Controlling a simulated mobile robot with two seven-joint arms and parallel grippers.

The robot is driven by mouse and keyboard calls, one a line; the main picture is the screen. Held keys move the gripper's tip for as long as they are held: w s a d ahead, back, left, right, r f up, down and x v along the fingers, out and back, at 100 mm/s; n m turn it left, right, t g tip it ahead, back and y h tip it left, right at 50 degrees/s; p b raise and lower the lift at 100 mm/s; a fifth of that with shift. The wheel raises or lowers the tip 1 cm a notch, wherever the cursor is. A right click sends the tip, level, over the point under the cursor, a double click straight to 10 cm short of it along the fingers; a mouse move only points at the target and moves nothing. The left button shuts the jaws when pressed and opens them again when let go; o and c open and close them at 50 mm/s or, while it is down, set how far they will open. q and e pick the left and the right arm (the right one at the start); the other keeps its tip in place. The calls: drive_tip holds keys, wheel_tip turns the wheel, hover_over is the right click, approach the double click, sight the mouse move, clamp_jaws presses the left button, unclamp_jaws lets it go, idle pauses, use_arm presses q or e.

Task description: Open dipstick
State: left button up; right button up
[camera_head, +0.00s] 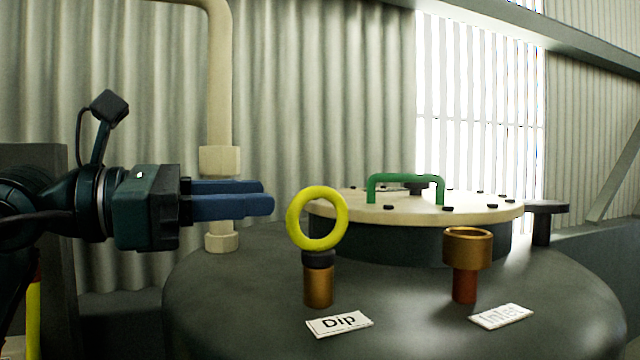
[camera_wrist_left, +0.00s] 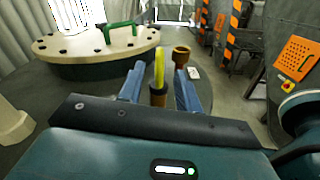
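The dipstick has a yellow ring handle (camera_head: 317,218) standing upright on a dark collar, seated in a brass tube (camera_head: 319,285) on the dark tank top. A white label (camera_head: 340,324) reading "Dip" lies in front of it. My left gripper (camera_head: 268,196) points right with its blue fingers just left of the ring, apart from it in the head view. In the left wrist view, the yellow ring (camera_wrist_left: 159,70) shows edge-on between the two spread fingers (camera_wrist_left: 157,85), beyond the palm. The left gripper is open and empty. My right gripper is not in view.
A brass inlet cup (camera_head: 466,262) with an "Inlet" label (camera_head: 500,316) stands to the right. Behind is a cream round lid (camera_head: 480,209) with a green handle (camera_head: 405,180). A cream pipe (camera_head: 219,120) rises behind the left gripper.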

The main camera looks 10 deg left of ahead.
sight(318, 193)
use_arm(q)
drive_tip(key=p+x, duration=0.1)
drive_tip(key=x, duration=0.7)
drive_tip(key=shift+w+d+p, duration=0.15)
drive_tip(key=shift+d+p, duration=0.05)
drive_tip(key=shift+p, duration=0.15)
clamp_jaws()
drive_tip(key=shift+r, duration=0.1)
